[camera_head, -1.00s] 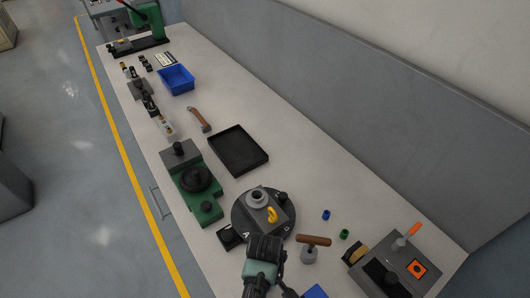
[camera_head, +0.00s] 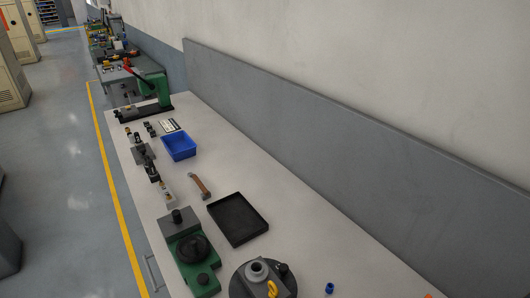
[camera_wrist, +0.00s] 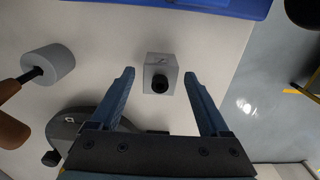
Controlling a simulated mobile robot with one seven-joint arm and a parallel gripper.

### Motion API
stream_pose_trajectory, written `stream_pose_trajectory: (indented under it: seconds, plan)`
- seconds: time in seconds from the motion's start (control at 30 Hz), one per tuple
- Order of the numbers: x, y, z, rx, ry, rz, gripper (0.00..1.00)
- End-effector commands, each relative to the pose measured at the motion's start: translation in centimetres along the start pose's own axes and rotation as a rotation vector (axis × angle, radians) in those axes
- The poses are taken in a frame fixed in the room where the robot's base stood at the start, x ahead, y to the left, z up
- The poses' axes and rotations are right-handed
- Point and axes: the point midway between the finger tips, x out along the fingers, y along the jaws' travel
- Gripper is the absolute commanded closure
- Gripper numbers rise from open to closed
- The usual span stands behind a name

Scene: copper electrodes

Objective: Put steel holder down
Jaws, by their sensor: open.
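A small light-grey block with a black round knob, seemingly the steel holder (camera_wrist: 160,66), shows in the wrist view over the white bench top (camera_wrist: 220,62). My gripper (camera_wrist: 159,74) is open, with one blue finger on each side of the block and a visible gap to both. The block appears to sit on the bench, though its underside is hidden. In the head view my gripper and this block are out of frame.
In the wrist view a wooden-handled tool with a grey cylinder (camera_wrist: 50,64) lies left, a blue tray (camera_wrist: 225,4) at the top, and a dark round plate (camera_wrist: 75,122) by the gripper. The head view shows a black tray (camera_head: 238,220), green press (camera_head: 190,240) and blue bin (camera_head: 179,147).

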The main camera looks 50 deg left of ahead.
Motion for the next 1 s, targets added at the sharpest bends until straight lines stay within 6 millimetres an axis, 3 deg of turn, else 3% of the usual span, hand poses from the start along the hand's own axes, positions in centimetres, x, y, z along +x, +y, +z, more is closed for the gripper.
stream_pose_trajectory:
  seconds: [0.5, 0.7, 0.9, 1.0]
  plan:
    - [-9.7, 0.1, 0.0, 0.001, 0.002, 0.003, 0.20]
    - [-11.1, 0.0, 0.0, 0.001, 0.001, 0.001, 0.20]
    - [-11.1, 0.0, 0.0, 0.001, 0.000, 0.000, 0.20]
    - [-11.8, 1.1, -0.2, 0.027, 0.027, 0.034, 0.20]
